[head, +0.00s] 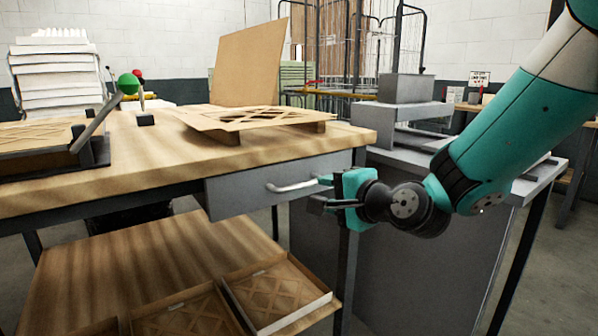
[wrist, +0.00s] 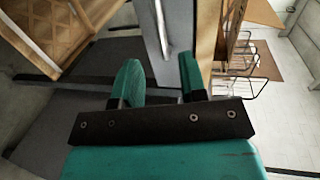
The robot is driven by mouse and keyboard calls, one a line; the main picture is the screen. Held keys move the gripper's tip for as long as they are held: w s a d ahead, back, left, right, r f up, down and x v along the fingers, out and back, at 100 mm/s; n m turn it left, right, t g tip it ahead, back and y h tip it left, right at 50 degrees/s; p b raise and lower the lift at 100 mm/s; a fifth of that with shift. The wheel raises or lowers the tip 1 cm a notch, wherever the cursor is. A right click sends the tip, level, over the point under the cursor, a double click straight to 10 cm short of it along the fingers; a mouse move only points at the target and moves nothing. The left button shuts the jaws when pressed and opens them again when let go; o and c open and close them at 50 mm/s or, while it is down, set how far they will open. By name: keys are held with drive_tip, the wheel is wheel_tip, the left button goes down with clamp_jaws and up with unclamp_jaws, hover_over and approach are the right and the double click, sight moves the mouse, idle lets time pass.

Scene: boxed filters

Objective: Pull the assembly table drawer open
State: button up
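The grey drawer (head: 235,192) hangs under the wooden top of the assembly table (head: 60,198), and I see no gap showing it pulled out. Its pale bar handle (head: 290,187) runs across the front. In the wrist view, the handle (wrist: 163,28) runs lengthwise ahead of the fingers, on the grey drawer front (wrist: 182,22). My gripper (head: 321,191) is at the right end of the handle. In the wrist view, my gripper (wrist: 160,82) has its teal fingers apart, with the handle line between them. I cannot tell whether either finger touches the handle.
A wooden lower shelf (head: 175,245) with shallow cardboard boxes (head: 275,292) lies below the drawer. A lattice filter panel (head: 255,117) and an upright brown board (head: 248,65) are on the tabletop. A grey bench (head: 400,240) stands close behind my gripper on the right.

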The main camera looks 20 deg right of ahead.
sight(301, 187)
drive_tip(key=p+x, duration=1)
drive_tip(key=x, duration=0.1)
drive_tip(key=shift+d, duration=0.15)
clamp_jaws()
